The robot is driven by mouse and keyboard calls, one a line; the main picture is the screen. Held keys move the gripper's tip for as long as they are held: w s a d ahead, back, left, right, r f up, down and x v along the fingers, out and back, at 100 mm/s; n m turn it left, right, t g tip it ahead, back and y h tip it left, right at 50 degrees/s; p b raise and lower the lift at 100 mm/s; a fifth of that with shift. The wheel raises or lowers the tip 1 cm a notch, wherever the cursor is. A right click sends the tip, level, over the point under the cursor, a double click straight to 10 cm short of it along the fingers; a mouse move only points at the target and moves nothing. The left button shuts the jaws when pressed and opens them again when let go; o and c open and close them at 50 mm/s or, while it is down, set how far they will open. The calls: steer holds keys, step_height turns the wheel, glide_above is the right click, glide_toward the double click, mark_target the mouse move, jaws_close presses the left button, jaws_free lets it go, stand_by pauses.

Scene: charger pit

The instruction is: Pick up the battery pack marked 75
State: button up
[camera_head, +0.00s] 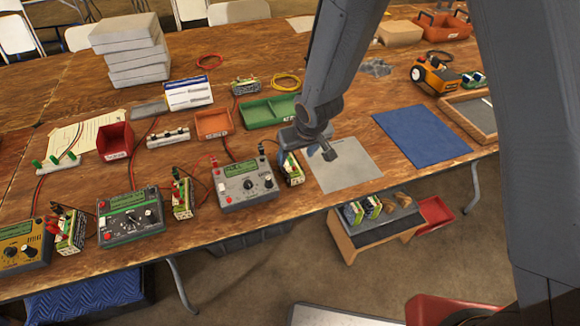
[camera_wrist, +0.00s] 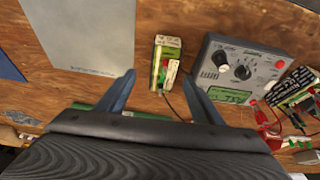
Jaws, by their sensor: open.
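My gripper (camera_head: 308,154) is open and empty above the table's front edge. In the wrist view its two fingers (camera_wrist: 158,80) are spread, with a small green and white battery pack (camera_wrist: 165,62) lying in line with the gap between them. In the head view this pack (camera_head: 292,170) is beside the right side of a grey charger (camera_head: 245,185), partly hidden by my gripper. The charger (camera_wrist: 238,68) has a lit green display that appears to read 75. Other packs (camera_head: 182,196) and (camera_head: 70,232) stand farther left by their chargers. No number on any pack is legible.
A grey mat (camera_head: 345,167) and a blue mat (camera_head: 420,136) lie to the right. A green tray (camera_head: 268,112) and a red bin (camera_head: 115,141) are behind. Cables run between the chargers and packs. A low wooden stand (camera_head: 345,240) holds more packs below the table.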

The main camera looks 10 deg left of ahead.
mark_target(290, 162)
steer(key=x, duration=0.2)
steer(key=shift+a+f, duration=0.25)
steer(key=shift+a+p+x, duration=0.15)
steer(key=shift+p+x, duration=0.25)
steer(key=shift+x, duration=0.9)
steer(key=shift+a+p+x, duration=0.1)
steer(key=shift+p+x, duration=0.25)
steer(key=shift+x, duration=0.95)
steer(key=shift+w+r, duration=0.1)
steer(key=shift+w, duration=0.05)
jaws_close()
